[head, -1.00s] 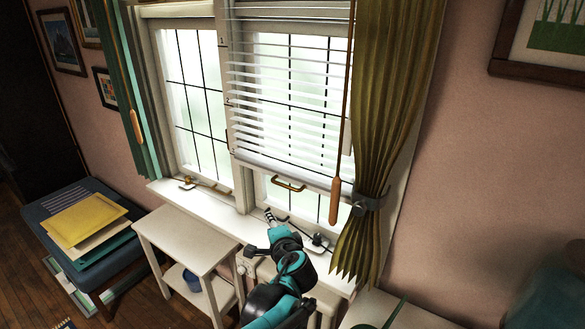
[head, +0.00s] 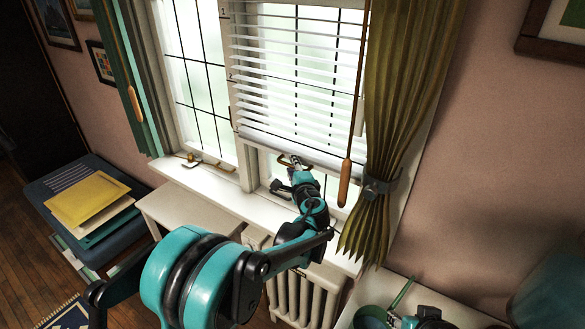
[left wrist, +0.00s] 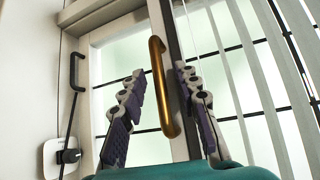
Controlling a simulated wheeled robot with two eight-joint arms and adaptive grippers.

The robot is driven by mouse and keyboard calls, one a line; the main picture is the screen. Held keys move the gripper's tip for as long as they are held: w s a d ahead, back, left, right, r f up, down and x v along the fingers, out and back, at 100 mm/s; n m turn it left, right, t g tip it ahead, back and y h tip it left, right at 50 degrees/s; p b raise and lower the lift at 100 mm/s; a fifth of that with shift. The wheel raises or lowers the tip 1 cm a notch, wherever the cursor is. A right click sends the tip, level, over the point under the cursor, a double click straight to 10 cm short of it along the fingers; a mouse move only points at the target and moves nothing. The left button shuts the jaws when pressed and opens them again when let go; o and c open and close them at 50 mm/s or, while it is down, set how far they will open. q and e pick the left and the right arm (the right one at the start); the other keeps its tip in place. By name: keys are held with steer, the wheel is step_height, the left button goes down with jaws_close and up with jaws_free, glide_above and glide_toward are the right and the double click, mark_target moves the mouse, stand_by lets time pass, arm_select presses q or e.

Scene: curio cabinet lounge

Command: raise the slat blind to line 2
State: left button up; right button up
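The white slat blind (head: 297,85) hangs partly lowered over the right window, with bare glass below it. A brass handle (head: 296,162) is at its bottom rail (head: 290,150). On the post at its left are small marks; 1 (head: 224,14) and 2 (head: 231,77) show, and the rail is below mark 2. My left gripper (head: 294,168) is at the handle. In the left wrist view its fingers (left wrist: 160,95) are apart, with the brass handle (left wrist: 160,75) between them and a gap on the left side. My right gripper is not clear; a teal and black part shows at the bottom right.
A cord with a wooden pull (head: 345,183) hangs right of the handle, beside the tied olive curtain (head: 405,110). The sill (head: 205,180) has small black hardware near my gripper. A radiator (head: 305,297) and a white side table (head: 185,213) stand below.

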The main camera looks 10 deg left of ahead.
arm_select(q)
jaws_close()
steer(key=shift+r, duration=0.1)
step_height(320, 180, up, 20)
steer(key=p, duration=1.2)
jaws_free()
